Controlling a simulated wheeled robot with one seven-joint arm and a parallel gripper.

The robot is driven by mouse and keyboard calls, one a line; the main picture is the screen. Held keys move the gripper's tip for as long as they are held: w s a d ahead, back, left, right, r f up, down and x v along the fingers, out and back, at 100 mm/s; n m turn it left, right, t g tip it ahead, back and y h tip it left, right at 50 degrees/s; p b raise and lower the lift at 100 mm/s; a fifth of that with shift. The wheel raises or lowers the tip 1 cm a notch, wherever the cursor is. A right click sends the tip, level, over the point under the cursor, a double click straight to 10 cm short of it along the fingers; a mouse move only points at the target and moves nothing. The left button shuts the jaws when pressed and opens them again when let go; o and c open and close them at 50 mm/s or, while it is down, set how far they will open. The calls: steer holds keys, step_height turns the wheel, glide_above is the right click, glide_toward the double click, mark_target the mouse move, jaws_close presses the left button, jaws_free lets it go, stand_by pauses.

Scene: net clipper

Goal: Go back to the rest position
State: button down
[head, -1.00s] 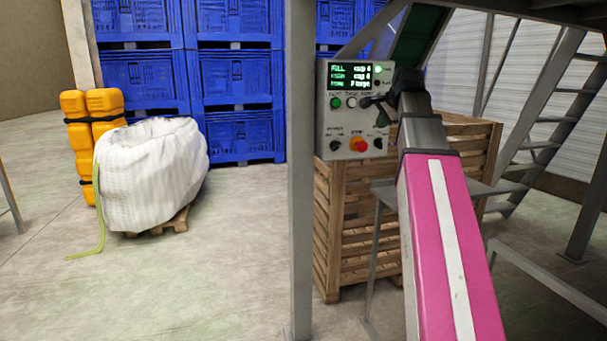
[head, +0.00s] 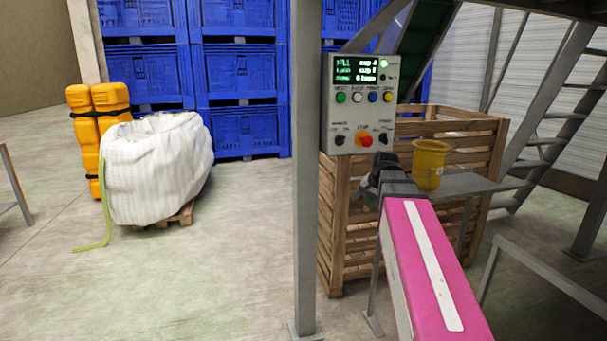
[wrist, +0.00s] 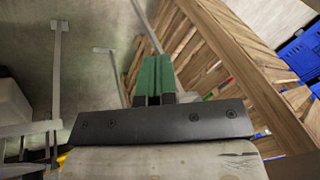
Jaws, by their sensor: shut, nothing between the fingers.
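My pink arm reaches up from the bottom right of the head view. My gripper (head: 370,190) is at its far end, small and dark, below the control panel (head: 358,105) and apart from it. In the wrist view the two green fingers of my gripper (wrist: 153,70) are together, with nothing between them. The panel has a lit display, a row of coloured buttons, a red knob and black switches.
A yellow cup (head: 429,165) stands on a grey shelf (head: 465,184) right of my gripper. A slatted wooden crate (head: 334,215) is behind. A grey post (head: 305,180) stands left of the panel. Open floor (head: 215,285) lies left, with a white bulk bag (head: 157,170) beyond.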

steer(key=s+a+f+n+g, duration=0.1)
steer(key=s+f+n, duration=0.1)
steer(key=s+f, duration=0.3)
steer(key=s+a+f+n+g+h, duration=0.1)
steer(key=s+f, duration=0.5)
steer(key=f, duration=0.8)
steer(key=s+a+f+n+g, duration=0.2)
steer(key=s+f+n, duration=0.2)
steer(key=f, duration=0.5)
steer(key=shift+s+a+f+n, duration=0.3)
steer(key=shift+s+n, duration=0.1)
steer(key=shift+s, duration=0.25)
